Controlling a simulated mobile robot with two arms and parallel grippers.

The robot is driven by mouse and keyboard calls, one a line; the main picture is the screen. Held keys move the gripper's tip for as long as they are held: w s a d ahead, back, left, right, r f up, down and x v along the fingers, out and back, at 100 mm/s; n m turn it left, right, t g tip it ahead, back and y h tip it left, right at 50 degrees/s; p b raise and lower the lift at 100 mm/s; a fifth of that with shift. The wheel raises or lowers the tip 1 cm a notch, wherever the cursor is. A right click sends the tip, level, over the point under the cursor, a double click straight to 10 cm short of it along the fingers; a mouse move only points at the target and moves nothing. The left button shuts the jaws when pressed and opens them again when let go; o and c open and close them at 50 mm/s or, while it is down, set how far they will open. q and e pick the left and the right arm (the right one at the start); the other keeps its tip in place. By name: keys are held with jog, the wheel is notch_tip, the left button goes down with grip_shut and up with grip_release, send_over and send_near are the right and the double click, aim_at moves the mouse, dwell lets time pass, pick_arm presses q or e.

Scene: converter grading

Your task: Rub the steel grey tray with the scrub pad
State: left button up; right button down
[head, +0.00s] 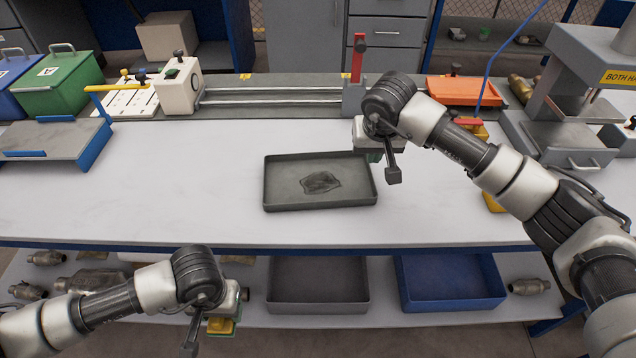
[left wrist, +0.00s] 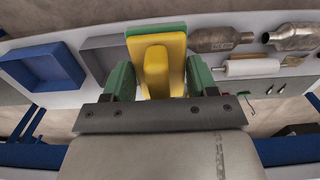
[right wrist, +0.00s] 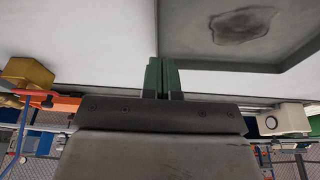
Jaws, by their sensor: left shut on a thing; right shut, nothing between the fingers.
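The steel grey tray (head: 284,196) lies on the white worktop, with a dark smudge (head: 321,182) on its floor. It also shows at the upper right of the right wrist view (right wrist: 190,50). My left gripper (left wrist: 160,80) is shut on the scrub pad (left wrist: 172,45), which has a yellow grip and a green edge. In the head view the pad (head: 220,325) is low at the left, in front of the bench and below worktop height. My right gripper (right wrist: 162,78) is shut and empty, beside the tray's right end; its fingers are mostly hidden in the head view.
On the lower shelf are a grey bin (head: 318,309), a blue bin (head: 450,305) and several metal converters (head: 90,279). An orange tray (head: 466,91) and a press (head: 560,130) stand at the right.

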aim_at(367, 178)
pick_arm(q)
jog(key=shift+f+b, duration=0.5)
jog(key=shift+f, duration=0.2)
pick_arm(e)
jog(key=shift+f, duration=1.45)
pick_arm(q)
jog(key=shift+f+b, duration=0.6)
pick_arm(e)
jog(key=shift+f, duration=0.75)
pick_arm(q)
jog(key=shift+r, duration=0.1)
pick_arm(e)
jog(key=shift+r, duration=0.2)
